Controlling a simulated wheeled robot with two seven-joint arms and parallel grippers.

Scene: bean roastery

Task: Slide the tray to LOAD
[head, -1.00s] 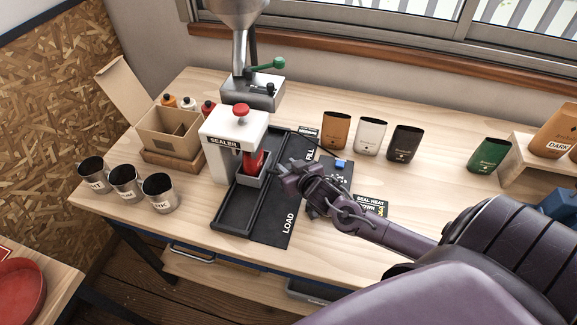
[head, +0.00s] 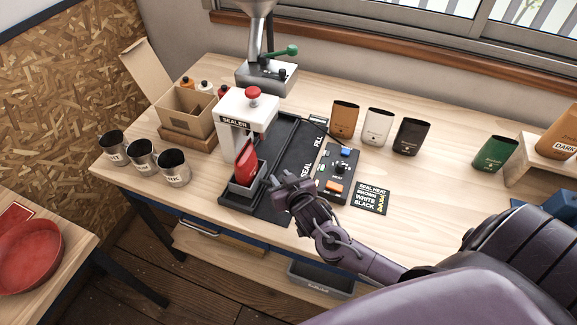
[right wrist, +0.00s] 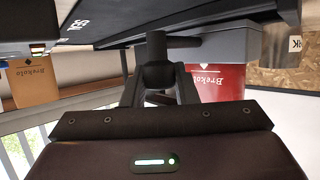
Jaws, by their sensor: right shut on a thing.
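The small grey tray (head: 243,190) holds an upright red bag (head: 246,160). It sits at the near end of the black rail (head: 283,135), in front of the white sealer (head: 246,105). My right gripper (head: 280,186) is at the tray's right side. In the right wrist view, my right gripper (right wrist: 158,85) is shut on a dark handle (right wrist: 158,60) joined to the grey tray (right wrist: 225,42), with the red bag (right wrist: 222,82) beside it. SEAL and FILL lettering shows on the rail plate; my gripper hides the LOAD lettering. My left gripper is out of view.
A control box (head: 338,172) and a heat card (head: 371,197) lie right of the rail. Brown (head: 345,119), white (head: 376,126) and black (head: 408,136) bags stand behind. Metal cups (head: 143,157) and a cardboard box (head: 186,112) are left. The table's front edge is close.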

